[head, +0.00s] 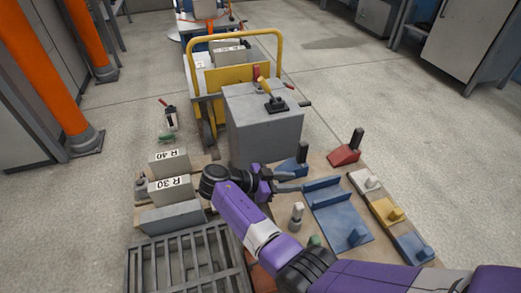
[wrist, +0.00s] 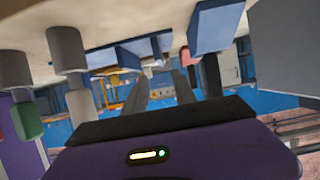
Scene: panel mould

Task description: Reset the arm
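My purple arm reaches from the lower right over the wooden table (head: 265,284). My gripper (head: 290,187) is above the table, just left of the blue angled plate (head: 338,222) and in front of the grey box (head: 262,130). In the wrist view, two dark fingers of my gripper (wrist: 161,78) stand apart with a gap between them. Nothing shows held between them. The wrist view looks upside down, with the pale table surface along its top. My arm hides part of the table's front.
Grey blocks marked R 40 (head: 169,163) and R 30 (head: 171,191) stand left of my gripper, behind a slotted metal grate (head: 186,262). A grey peg (head: 296,216) stands close by. A red block (head: 345,154) and a yellow block (head: 387,212) lie right. A yellow-railed cart (head: 279,55) stands behind.

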